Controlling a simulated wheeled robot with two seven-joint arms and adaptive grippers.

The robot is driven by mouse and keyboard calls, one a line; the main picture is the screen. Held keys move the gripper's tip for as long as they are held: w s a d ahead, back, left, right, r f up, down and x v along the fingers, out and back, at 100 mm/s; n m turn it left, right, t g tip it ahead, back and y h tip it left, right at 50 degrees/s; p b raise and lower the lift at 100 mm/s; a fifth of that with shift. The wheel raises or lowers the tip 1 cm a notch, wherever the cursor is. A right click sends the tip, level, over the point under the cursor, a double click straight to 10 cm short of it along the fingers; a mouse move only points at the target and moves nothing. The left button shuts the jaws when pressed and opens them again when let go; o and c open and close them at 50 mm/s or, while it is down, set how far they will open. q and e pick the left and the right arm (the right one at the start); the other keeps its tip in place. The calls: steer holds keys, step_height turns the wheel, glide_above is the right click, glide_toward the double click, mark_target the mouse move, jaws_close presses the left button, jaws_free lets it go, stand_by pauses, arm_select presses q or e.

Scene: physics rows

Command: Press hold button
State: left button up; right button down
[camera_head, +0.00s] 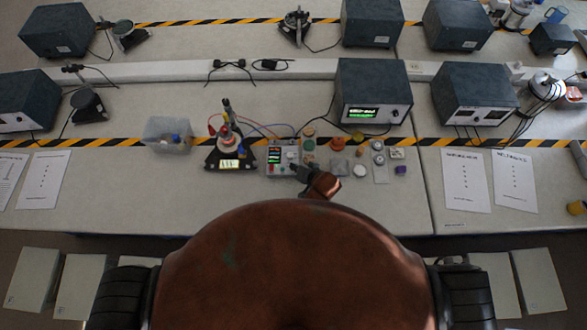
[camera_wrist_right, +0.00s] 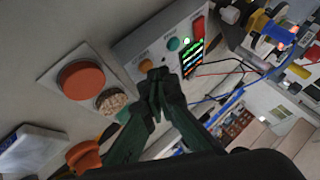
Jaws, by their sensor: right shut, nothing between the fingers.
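A small grey control box (camera_head: 283,158) with a lit display stands near the front edge of the bench. In the right wrist view the box (camera_wrist_right: 140,42) shows its display (camera_wrist_right: 192,57) and an orange button (camera_wrist_right: 145,66), a green button (camera_wrist_right: 173,43) and a red button (camera_wrist_right: 198,26). The labels are too small to read, so I cannot tell which is the hold button. My right gripper (camera_head: 303,174) is at the box's front right corner. In the wrist view its shut, empty fingertips (camera_wrist_right: 159,76) are beside the orange button; contact is unclear. My left gripper is out of view.
A dark instrument (camera_head: 372,92) stands behind.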

steer(key=shift+f, duration=0.45)
stand_by(0.6)
steer(key=shift+r+p, duration=0.85)
steer(key=shift+p, duration=0.05)
step_height(320, 180, up, 5)
steer(key=p, duration=0.5)
stand_by(0.8)
